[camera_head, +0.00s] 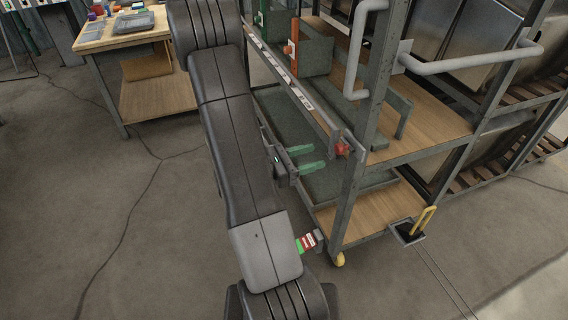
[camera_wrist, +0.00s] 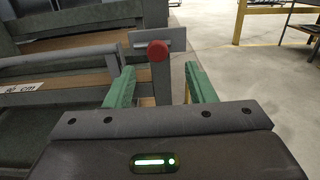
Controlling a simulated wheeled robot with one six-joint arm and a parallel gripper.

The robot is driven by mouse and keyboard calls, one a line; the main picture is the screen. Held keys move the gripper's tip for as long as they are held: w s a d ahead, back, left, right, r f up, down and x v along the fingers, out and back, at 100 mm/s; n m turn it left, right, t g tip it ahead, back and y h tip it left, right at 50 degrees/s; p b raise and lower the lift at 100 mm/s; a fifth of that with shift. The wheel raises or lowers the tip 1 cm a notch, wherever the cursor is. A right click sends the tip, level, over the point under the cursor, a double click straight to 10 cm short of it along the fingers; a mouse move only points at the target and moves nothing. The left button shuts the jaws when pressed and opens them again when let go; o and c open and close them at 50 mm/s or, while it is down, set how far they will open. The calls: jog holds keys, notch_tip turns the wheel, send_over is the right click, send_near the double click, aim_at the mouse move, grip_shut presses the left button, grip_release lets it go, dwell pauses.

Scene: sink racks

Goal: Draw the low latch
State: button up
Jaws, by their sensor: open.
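A red knob (camera_head: 342,149) sits on a grey plate at the near end of the rack's long rail, by the corner post. In the wrist view the red knob (camera_wrist: 157,51) shows ahead, in front of its grey plate (camera_wrist: 178,40). My gripper (camera_head: 317,156) is open, its two green fingers pointing right toward the knob from the left. In the wrist view my gripper (camera_wrist: 160,74) has the knob above and between its fingertips in the picture. The fingers look empty and apart from the knob. Which part is the latch's moving piece I cannot tell.
The metal rack (camera_head: 352,195) has wooden shelves and a green tray (camera_head: 345,187). A bent grey handle bar (camera_head: 470,63) juts out above. A yellow handle (camera_head: 425,219) stands low at the right. A wooden workbench (camera_head: 125,40) is at the back left. The left floor is clear.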

aim_at(337, 150)
jog(key=v, duration=0.7)
dwell(0.6)
jog(key=shift+x, duration=6.55)
